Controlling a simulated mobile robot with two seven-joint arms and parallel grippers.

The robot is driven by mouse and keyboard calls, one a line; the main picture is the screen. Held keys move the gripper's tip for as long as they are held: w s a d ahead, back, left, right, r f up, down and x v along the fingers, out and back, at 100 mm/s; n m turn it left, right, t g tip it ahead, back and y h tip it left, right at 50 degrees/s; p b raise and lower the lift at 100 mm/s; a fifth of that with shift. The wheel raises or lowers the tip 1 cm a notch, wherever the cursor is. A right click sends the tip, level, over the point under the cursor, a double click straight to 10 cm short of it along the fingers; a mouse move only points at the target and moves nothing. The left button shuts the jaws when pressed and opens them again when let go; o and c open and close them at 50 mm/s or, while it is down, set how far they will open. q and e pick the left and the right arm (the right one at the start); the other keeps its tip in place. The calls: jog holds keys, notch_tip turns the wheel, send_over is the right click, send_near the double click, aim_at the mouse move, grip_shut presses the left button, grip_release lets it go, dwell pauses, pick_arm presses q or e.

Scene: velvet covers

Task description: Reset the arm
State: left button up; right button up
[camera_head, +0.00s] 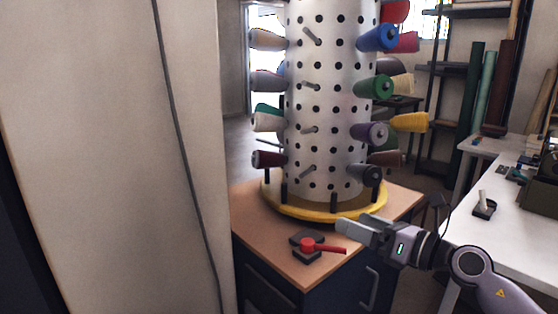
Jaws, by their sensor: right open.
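My right arm comes in from the lower right. Its gripper (352,227) is over the front right part of the wooden cabinet top (272,243), near the yellow base ring (300,211) of a white pegged cylinder (325,110). The gripper is open and I see nothing between its fingers. A red-handled device (309,245) on a dark block sits on the cabinet top, left of the gripper and apart from it. My left gripper is not in view.
Several thread cones stick out from the cylinder, such as a green one (373,87) and a blue one (378,38). A white table (510,215) stands on the right with a small device (484,205). A pale wall panel (110,150) fills the left.

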jog(key=s+d+f+n+g+h+p, duration=0.1)
jog(key=s+f+n+h, duration=0.4)
jog(key=s+f+n, duration=0.9)
jog(key=s+d+f+n+h+p, duration=0.3)
jog(key=s+f+n, duration=1.1)
jog(key=n, duration=0.5)
jog(key=s+h+p, duration=0.1)
jog(key=h, duration=0.1)
jog(key=shift+s+f+g+h, duration=0.25)
jog(key=shift+f+g+h, duration=0.15)
jog(key=shift+d, duration=0.1)
